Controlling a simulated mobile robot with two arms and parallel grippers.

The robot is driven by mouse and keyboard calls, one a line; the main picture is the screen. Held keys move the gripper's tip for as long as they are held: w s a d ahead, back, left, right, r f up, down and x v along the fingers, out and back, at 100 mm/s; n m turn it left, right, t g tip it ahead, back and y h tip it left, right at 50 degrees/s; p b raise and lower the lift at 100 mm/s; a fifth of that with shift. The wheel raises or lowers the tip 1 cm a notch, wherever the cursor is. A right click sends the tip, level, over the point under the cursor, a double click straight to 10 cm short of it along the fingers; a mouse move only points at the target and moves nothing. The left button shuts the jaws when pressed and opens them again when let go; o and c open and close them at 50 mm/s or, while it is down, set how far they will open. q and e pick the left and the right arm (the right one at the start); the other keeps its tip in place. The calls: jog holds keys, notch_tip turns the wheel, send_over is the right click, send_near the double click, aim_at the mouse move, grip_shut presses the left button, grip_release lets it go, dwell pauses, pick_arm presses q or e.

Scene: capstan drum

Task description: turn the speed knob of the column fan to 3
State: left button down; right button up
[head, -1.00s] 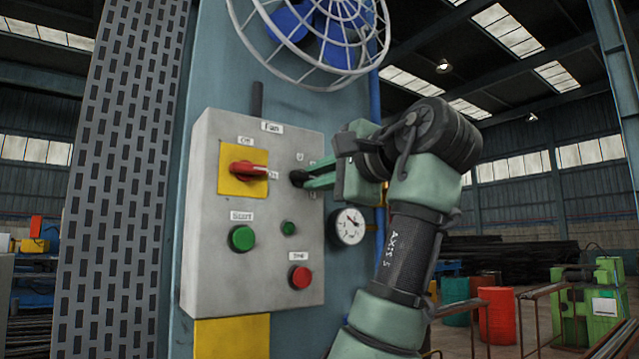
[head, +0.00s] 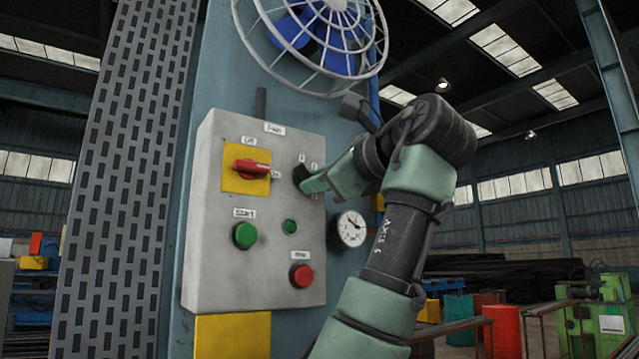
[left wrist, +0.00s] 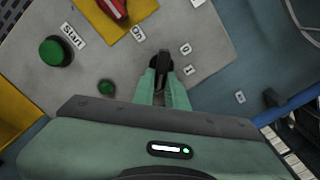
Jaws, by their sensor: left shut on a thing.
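The speed knob is a small black knob (head: 300,173) at the upper right of the grey fan box. It also shows in the left wrist view (left wrist: 163,62) as a black bar between my fingertips. My left gripper (head: 310,184) is shut on the knob, its green fingers at the knob's sides; they also show in the left wrist view (left wrist: 161,80). Labels that look like 0 (left wrist: 186,48) and 1 (left wrist: 189,70) sit beside the knob. The gripper hides other parts of the scale, and I cannot read the knob's setting. My right gripper is not in view.
The grey box (head: 215,285) also carries a red switch (head: 252,166) on yellow, green buttons including Start (head: 245,236), and a red button (head: 301,275). A gauge (head: 351,229) is right of the box. The caged fan (head: 325,35) is above.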

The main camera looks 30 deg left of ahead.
pick_arm(q)
jog(key=shift+r, duration=0.2)
jog(key=c, duration=1.4)
grip_release()
jog(key=shift+a, duration=0.1)
jog(key=shift+c, duration=0.2)
jog(key=shift+a+f, duration=0.15)
jog(key=shift+a, duration=0.05)
jog(key=b+v, duration=0.2)
jog(key=v, duration=0.6)
jog(key=shift+a, duration=0.15)
jog(key=shift+f, duration=0.1)
